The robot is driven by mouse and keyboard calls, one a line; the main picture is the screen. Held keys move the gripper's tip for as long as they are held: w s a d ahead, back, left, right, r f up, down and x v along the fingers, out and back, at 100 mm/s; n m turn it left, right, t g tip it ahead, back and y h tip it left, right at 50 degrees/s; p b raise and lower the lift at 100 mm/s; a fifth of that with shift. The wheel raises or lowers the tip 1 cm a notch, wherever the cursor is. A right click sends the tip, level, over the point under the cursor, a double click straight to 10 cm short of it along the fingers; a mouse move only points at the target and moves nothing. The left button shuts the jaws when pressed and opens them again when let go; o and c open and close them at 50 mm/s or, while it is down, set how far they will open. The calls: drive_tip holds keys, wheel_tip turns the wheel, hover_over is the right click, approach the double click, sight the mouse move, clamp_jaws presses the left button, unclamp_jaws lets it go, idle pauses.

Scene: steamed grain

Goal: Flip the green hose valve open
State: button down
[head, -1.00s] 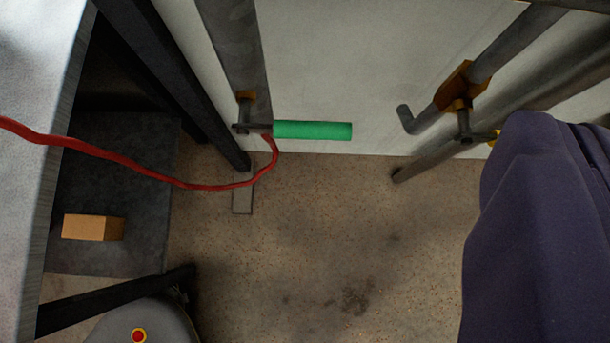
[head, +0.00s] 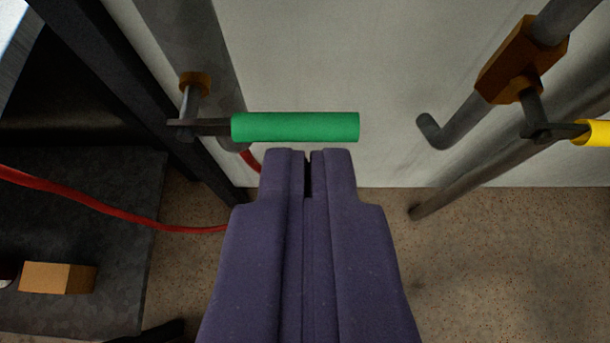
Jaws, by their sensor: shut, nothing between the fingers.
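The green hose valve handle (head: 296,127) lies crosswise, pointing right from its dark lever and the brass-coloured fitting (head: 195,82) on a grey pipe (head: 185,30). My purple gripper (head: 308,155) is shut and empty. Its fingertips appear just below the green handle in the head view; I cannot tell whether they touch it. The red hose (head: 110,208) runs from the left toward the foot of the pipe and passes partly behind my gripper.
A yellow-handled valve (head: 593,132) and a pipe with an orange-brown fitting (head: 522,58) stand at the right, before the pale wall (head: 330,60). A dark post (head: 130,90) stands left. A small orange-brown block (head: 58,277) lies on a dark shelf (head: 110,180).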

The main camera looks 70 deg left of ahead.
drive_tip(key=b, duration=0.2)
hover_over(306, 117)
drive_tip(key=s+d, duration=0.1)
drive_tip(key=d, duration=0.2)
wheel_tip(306, 117, down, 4)
drive_tip(key=f, duration=0.1)
wheel_tip(306, 117, down, 3)
drive_tip(key=shift+a+f+b, duration=0.1)
drive_tip(key=shift+a+b, duration=0.05)
drive_tip(key=shift+b, duration=0.55)
